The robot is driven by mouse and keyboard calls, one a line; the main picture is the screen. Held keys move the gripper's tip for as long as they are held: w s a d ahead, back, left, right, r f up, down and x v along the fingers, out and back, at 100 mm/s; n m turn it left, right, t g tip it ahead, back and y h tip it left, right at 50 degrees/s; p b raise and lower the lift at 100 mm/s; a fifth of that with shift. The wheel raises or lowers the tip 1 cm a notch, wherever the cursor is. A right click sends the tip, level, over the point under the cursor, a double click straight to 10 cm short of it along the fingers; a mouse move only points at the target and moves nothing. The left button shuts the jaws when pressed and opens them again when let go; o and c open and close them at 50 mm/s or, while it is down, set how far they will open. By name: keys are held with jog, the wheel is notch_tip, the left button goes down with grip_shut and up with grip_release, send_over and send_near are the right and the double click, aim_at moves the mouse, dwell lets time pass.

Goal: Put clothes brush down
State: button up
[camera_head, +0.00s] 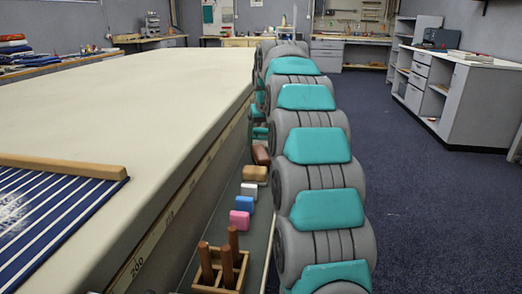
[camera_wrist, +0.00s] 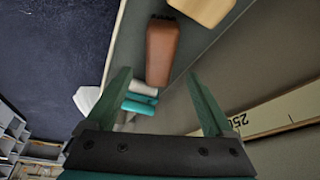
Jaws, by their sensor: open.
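A reddish-brown block with rounded edges, which looks like the clothes brush (camera_wrist: 163,50), lies on a narrow grey shelf (camera_wrist: 135,40). It also shows in the head view (camera_head: 261,153) at the far end of a row of items beside the table. My gripper (camera_wrist: 159,76) is open, with its two green fingers apart. The brush's near end lies about level with the fingertips in the wrist view, and nothing is clamped between them. I cannot tell the exact gap to the brush. In the head view my arm hides most of the gripper.
A tan block (camera_head: 255,174), white block (camera_head: 249,190), blue block (camera_head: 244,204) and pink block (camera_head: 239,219) line the shelf. A wooden rack (camera_head: 208,287) holds upright sticks. The long cloth-covered table (camera_head: 150,85) adjoins the shelf; a striped cloth (camera_head: 60,215) lies on it.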

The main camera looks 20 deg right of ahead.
jog(key=shift+v, duration=2.4)
